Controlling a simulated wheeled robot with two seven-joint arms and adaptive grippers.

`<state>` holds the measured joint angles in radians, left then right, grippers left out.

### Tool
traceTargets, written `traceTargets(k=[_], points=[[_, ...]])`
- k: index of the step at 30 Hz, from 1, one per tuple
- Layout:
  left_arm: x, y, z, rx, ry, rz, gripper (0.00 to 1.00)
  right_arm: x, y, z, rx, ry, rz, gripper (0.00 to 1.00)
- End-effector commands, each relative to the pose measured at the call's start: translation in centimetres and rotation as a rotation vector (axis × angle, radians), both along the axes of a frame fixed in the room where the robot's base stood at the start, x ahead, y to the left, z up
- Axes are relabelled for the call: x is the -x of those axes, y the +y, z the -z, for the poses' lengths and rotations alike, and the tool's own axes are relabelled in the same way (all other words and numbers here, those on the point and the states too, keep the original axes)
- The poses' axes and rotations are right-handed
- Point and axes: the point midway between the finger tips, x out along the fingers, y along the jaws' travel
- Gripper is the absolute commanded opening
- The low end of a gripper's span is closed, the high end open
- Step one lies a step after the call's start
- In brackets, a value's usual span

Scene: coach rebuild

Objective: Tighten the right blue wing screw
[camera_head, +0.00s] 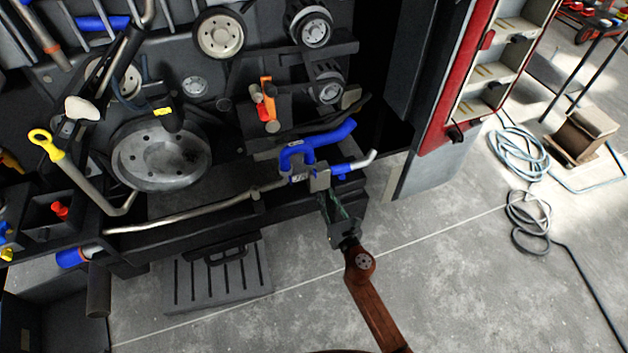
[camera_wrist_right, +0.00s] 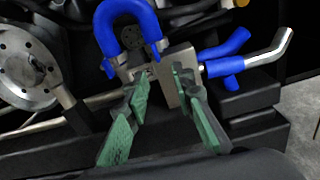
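Blue parts sit at the right end of the pipe. A short blue piece (camera_head: 341,170), joined to a silver bent tube, shows right of a grey metal block (camera_head: 320,178). In the right wrist view this blue piece (camera_wrist_right: 224,66) has a second stub below it; I cannot tell for certain which part is the wing screw. My right gripper (camera_head: 325,192) is at the block, just below the blue parts. In the wrist view its green-padded fingers (camera_wrist_right: 163,85) are apart, with the block (camera_wrist_right: 178,62) at and behind their tips; contact is unclear. My left gripper is not in view.
A blue curved hose (camera_head: 318,143) arches just above the block. A long metal pipe (camera_head: 190,215) runs left along the black engine frame. A slatted grey plate (camera_head: 218,280) lies below. Open concrete floor (camera_head: 470,270) is to the right, with coiled hoses (camera_head: 520,155).

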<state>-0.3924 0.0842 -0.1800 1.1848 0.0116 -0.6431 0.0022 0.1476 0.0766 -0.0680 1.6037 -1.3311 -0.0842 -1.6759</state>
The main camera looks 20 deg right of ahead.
Motion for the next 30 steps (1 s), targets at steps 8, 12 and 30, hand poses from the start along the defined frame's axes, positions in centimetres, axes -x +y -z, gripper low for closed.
traceTargets(k=[8,12,30], points=[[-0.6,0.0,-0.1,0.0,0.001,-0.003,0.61,-2.8,0.5,-1.4,0.068,-0.034,-0.006,0.23],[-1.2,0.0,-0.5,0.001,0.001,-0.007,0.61,-5.1,0.6,-1.3,0.066,-0.032,-0.005,0.23],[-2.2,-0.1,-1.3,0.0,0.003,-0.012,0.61,-8.0,0.6,-1.3,0.063,-0.03,-0.004,0.22]])
